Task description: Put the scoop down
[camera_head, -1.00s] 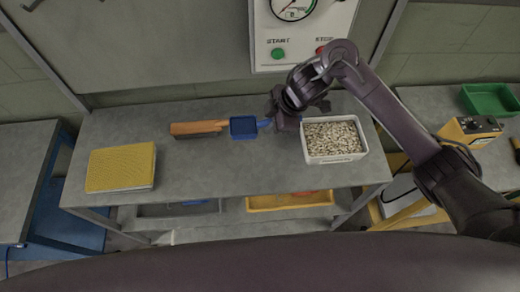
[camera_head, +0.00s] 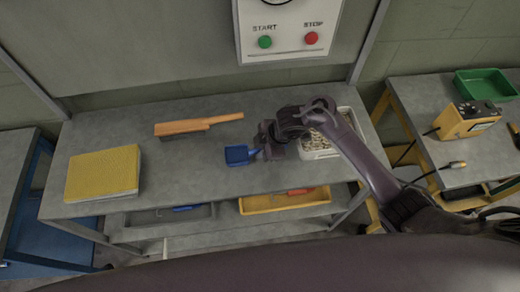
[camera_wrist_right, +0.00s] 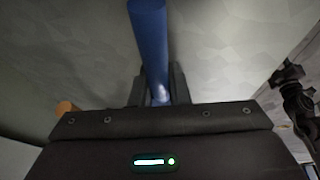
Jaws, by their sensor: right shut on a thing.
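The blue scoop (camera_head: 238,155) shows in the head view over the middle of the grey workbench, its square pan pointing left. My right gripper (camera_head: 266,146) is shut on its handle, to the right of the pan. In the right wrist view the blue handle (camera_wrist_right: 150,45) runs up from between the two dark fingers (camera_wrist_right: 158,90). The pan is outside that view. I cannot tell whether the scoop touches the bench. My left gripper is in neither view.
An orange-handled brush (camera_head: 195,125) lies behind the scoop on the workbench (camera_head: 170,180). A yellow pad (camera_head: 103,173) lies at the left. A white bin of pale pieces (camera_head: 347,119) stands right, partly behind my arm. The bench front left of the scoop is clear.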

